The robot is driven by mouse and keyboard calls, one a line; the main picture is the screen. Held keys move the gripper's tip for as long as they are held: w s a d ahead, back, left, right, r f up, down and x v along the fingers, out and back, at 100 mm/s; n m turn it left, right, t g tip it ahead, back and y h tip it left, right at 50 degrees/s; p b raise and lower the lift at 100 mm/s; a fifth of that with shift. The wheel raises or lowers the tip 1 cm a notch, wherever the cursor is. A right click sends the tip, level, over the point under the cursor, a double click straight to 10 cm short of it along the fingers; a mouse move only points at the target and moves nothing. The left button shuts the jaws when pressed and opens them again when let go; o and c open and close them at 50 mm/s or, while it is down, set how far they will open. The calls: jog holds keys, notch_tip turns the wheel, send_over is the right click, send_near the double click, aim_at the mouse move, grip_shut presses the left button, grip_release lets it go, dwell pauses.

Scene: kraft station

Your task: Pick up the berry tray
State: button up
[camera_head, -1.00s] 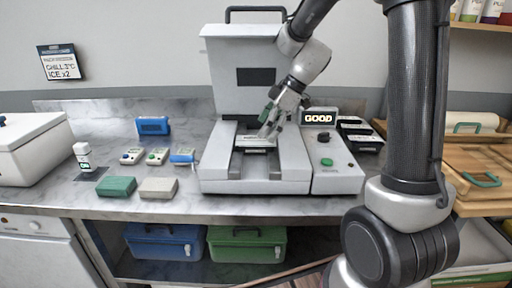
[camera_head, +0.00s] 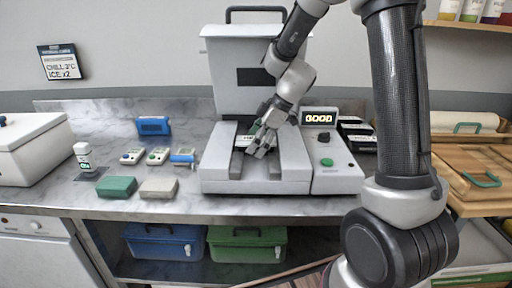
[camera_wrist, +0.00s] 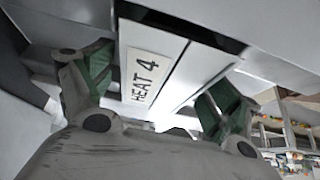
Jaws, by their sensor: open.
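My gripper (camera_head: 258,151) is open and empty, pointing down over the front of the channel in the white sealing machine (camera_head: 218,172). A small pale item with a dark edge (camera_head: 244,139) lies in the channel just behind and left of my gripper, partly hidden by it. It may be the berry tray, but it is too small to tell. In the wrist view, the two green-padded fingers (camera_wrist: 150,100) stand wide apart, with a white machine face marked "HEAT 4" beyond them and nothing between them.
The machine's tall raised lid (camera_head: 225,60) stands behind my gripper. A control box (camera_head: 335,177) showing GOOD is at its right, with dark packs (camera_head: 358,130) beyond. Small blocks and devices (camera_head: 117,187) lie left on the counter. Wooden boards (camera_head: 470,160) are at the far right.

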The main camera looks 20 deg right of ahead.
jog(key=shift+f, duration=0.15)
jog(key=c, duration=1.3)
